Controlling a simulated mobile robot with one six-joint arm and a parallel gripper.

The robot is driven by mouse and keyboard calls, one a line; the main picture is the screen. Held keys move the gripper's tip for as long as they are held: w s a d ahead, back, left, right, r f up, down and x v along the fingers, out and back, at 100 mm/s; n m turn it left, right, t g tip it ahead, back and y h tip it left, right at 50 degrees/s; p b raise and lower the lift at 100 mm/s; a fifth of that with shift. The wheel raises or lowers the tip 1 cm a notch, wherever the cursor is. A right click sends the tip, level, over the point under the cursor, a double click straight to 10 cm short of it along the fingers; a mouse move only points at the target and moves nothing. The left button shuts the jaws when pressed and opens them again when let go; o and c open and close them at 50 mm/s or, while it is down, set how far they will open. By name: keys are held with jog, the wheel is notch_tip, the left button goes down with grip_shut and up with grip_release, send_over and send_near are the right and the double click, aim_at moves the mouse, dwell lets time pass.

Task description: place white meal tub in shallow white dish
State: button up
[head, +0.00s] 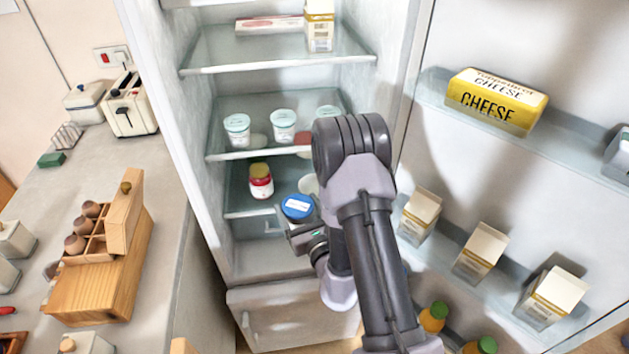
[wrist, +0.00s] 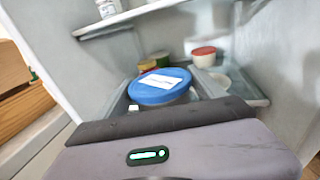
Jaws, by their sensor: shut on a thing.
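A round tub with a blue lid and white label (head: 297,207) is at my gripper (head: 302,234), in front of the lower fridge shelf. The gripper is shut on this tub. In the wrist view the blue lid (wrist: 161,84) lies just beyond the gripper's dark front edge, roughly level. The tub's side is mostly hidden, so its white body barely shows. A pale round thing, perhaps the shallow white dish (head: 309,184), shows partly behind my arm on the lower shelf. In the wrist view a whitish dish-like shape (wrist: 221,80) is behind and right of the tub.
Pale-lidded tubs (head: 283,126) stand on the glass shelf above. The open door at right holds cartons (head: 480,252) and a cheese pack (head: 497,101). A counter (head: 175,215) is at left.

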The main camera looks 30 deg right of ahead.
aim_at(309, 199)
jog(key=d+m+h, duration=0.1)
jog(key=d+r+m+h, duration=0.1)
jog(key=h, duration=0.1)
jog(key=d+h+p, duration=0.1)
jog(key=shift+w+d+r+m, duration=0.2)
jog(key=shift+w+r+m, duration=0.05)
jog(key=shift+w+m, duration=0.15)
jog(key=shift+w+d+f+b, duration=0.7)
jog(key=shift+w+d, duration=0.7)
jog(key=shift+w, duration=0.8)
jog(key=shift+w+d+f+b, duration=0.45)
jog(key=shift+w+d+f, duration=0.75)
jog(key=shift+w, duration=1.05)
jog(key=shift+w+d+f+b, duration=0.6)
jog(key=shift+w+d, duration=0.95)
jog(key=shift+w, duration=0.65)
jog(key=shift+f, duration=0.25)
jog(key=o, duration=2)
jog(key=shift+r, duration=0.1)
